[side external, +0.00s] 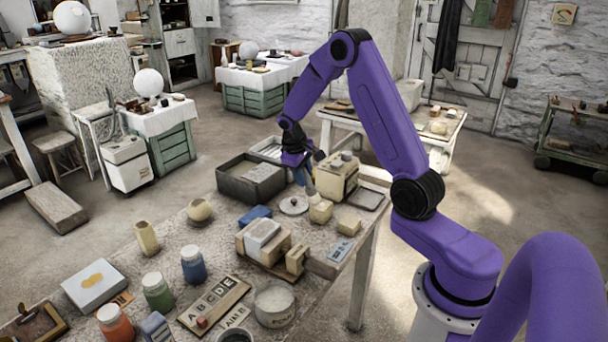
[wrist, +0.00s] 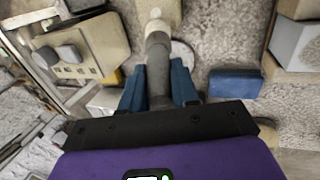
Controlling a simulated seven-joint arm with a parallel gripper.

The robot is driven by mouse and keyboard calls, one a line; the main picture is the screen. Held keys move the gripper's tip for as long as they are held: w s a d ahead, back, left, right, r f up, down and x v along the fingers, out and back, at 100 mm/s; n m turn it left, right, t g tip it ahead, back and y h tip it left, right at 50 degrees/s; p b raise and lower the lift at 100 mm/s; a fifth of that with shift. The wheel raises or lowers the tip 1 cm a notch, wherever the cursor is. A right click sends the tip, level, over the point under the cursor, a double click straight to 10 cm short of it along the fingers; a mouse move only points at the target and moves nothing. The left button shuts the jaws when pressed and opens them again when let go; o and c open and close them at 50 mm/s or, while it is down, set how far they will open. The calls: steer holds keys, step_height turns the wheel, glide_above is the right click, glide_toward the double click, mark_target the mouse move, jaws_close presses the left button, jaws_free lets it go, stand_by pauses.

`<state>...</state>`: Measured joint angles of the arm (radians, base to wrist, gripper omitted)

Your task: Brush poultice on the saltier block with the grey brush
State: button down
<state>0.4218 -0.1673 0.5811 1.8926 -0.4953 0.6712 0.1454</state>
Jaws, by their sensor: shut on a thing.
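My gripper (side external: 300,168) is shut on the grey brush (wrist: 158,70), whose handle runs between its blue fingertips in the wrist view. The brush (side external: 310,190) points down, with pale stuff on its tip. A cream block (side external: 320,212) lies under the tip, and it also shows at the top edge of the wrist view (wrist: 168,8). I cannot tell whether the tip touches it. A second cream block (side external: 349,224) sits to its right. No readable mark shows which block is saltier. A pot labelled in dark letters (side external: 275,306) stands at the table's front; its contents look pale.
A cream box with knobs (side external: 338,180) stands close behind the brush. A dark grey tray (side external: 232,188) lies to the left. A white round lid (side external: 293,205), a blue block (side external: 255,215) and wooden blocks (side external: 298,260) sit nearby. Several jars and a lettered board crowd the front.

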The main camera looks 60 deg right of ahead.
steer(key=shift+s+r, duration=0.1)
steer(key=shift+s, duration=1.15)
steer(key=shift+s, duration=0.1)
steer(key=shift+w, duration=1.35)
steer(key=shift+s+r, duration=0.35)
steer(key=shift+s, duration=0.3)
steer(key=shift+s+r, duration=0.3)
steer(key=shift+s, duration=0.3)
steer(key=shift+f, duration=0.1)
steer(key=shift+f, duration=0.35)
